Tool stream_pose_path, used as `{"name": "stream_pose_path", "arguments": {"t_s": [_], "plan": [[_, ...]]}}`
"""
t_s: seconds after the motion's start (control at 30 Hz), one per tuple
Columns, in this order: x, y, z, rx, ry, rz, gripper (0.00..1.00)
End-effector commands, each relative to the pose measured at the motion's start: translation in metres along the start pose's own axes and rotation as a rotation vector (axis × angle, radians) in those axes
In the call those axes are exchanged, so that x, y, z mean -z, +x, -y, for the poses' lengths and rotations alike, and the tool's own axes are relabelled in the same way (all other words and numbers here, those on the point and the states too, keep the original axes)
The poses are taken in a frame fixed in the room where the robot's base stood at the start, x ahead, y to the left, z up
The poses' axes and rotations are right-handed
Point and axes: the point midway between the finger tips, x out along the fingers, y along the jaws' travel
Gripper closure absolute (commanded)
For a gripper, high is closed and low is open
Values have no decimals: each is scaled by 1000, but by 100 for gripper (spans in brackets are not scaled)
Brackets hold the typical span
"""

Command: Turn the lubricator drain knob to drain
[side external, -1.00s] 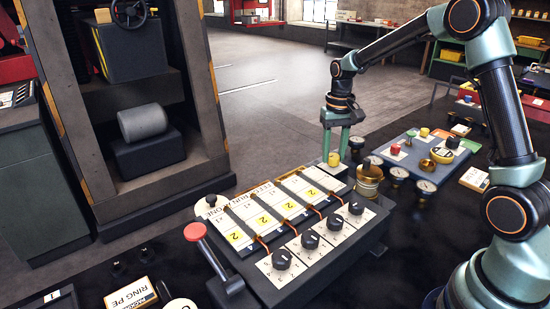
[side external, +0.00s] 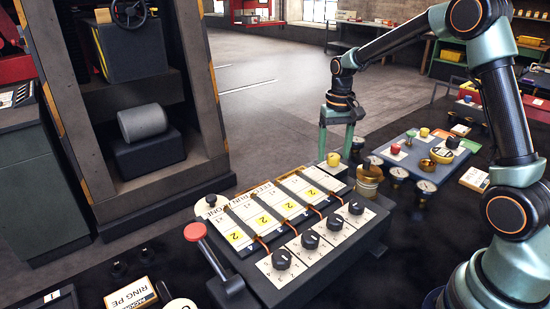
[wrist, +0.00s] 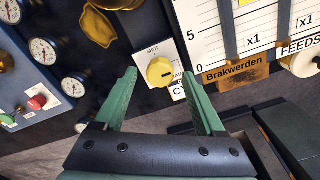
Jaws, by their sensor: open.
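The yellow drain knob (side external: 334,159) sits at the far end of the lubricator box (side external: 370,225). In the wrist view the knob (wrist: 160,72) is on a white plate marked SHUT above it, with a partly hidden label ending in "AIN" at its lower right. A short dark mark shows on the knob's face. My gripper (side external: 334,152) is open, above and around the knob in the side view. In the wrist view its green fingers (wrist: 158,82) stand on either side of the knob, with gaps to it.
A brass fitting (side external: 369,184) and several gauges (side external: 397,175) stand close to the right of the knob. Black dials (side external: 282,258) and a red-topped lever (side external: 195,231) are on the box's near side. A blue panel (side external: 415,150) lies to the right.

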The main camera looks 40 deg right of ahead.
Motion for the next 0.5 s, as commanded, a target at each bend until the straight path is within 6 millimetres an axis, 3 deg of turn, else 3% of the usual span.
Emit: {"name": "stream_pose_path", "arguments": {"t_s": [0.5], "plan": [[0, -95, 0, 1, 0, -5, 28]]}}
